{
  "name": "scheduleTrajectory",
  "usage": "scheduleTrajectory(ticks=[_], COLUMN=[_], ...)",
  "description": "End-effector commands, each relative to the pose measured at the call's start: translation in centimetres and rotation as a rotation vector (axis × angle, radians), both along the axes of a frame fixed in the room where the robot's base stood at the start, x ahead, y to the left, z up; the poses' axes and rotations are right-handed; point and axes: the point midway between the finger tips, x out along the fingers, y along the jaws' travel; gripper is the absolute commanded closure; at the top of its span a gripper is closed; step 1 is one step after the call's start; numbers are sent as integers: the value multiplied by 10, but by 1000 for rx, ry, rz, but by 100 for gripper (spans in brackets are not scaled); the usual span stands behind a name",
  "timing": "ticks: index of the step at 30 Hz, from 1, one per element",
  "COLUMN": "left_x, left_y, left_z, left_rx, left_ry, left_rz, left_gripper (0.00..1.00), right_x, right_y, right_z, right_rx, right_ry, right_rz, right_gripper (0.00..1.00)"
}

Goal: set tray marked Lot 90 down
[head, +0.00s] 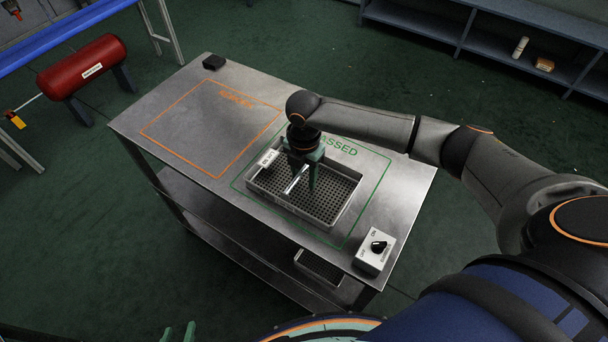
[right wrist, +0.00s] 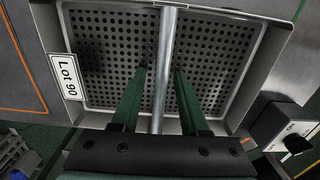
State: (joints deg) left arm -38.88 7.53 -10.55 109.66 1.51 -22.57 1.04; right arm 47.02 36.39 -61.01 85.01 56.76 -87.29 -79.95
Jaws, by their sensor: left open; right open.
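The tray marked Lot 90 (head: 327,206) is a grey metal tray with a perforated floor and a bar handle across it. It rests on the steel table inside the green PASSED outline (head: 375,190). Its white label reads Lot 90 in the right wrist view (right wrist: 70,78). My right gripper (head: 303,186) is over the tray. Its green fingers (right wrist: 158,75) stand open on either side of the bar handle (right wrist: 166,50), with gaps visible. My left gripper (head: 178,332) shows only its green fingertips at the bottom edge, open and away from the table.
The table (head: 150,125) also bears an empty orange outline (head: 215,125), a small black block (head: 214,62) and a switch box (head: 375,251) close to the tray's right. Another perforated tray (head: 318,266) sits on the lower shelf.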

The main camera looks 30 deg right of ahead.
Motion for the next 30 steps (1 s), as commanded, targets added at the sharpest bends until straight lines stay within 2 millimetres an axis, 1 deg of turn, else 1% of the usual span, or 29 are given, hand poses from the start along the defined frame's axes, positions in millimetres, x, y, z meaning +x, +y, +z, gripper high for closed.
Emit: scheduleTrajectory(ticks=[5, 12, 15, 18, 23, 30], left_x=[0, 0, 0, 0, 0, 0], left_y=[0, 0, 0, 0, 0, 0], left_z=[4, 9, 10, 11, 11, 11], left_rx=[0, 0, 0, 0, 0, 0], left_ry=[0, -1, -1, -1, -1, -1], left_rz=[0, 0, 0, 0, 0, 0], left_gripper=[50, 50, 50, 50, 50, 50], right_x=[1, 1, 1, 1, 0, 0], right_y=[0, 0, 0, 0, 0, 0], right_z=[26, 79, 97, 109, 119, 120], right_rx=[1, 1, 1, 1, 1, 1], right_ry=[-5, -4, -4, -3, 0, 1], right_rz=[0, 0, 0, -1, 0, -1], right_gripper=[56, 56, 56, 56, 56, 56])
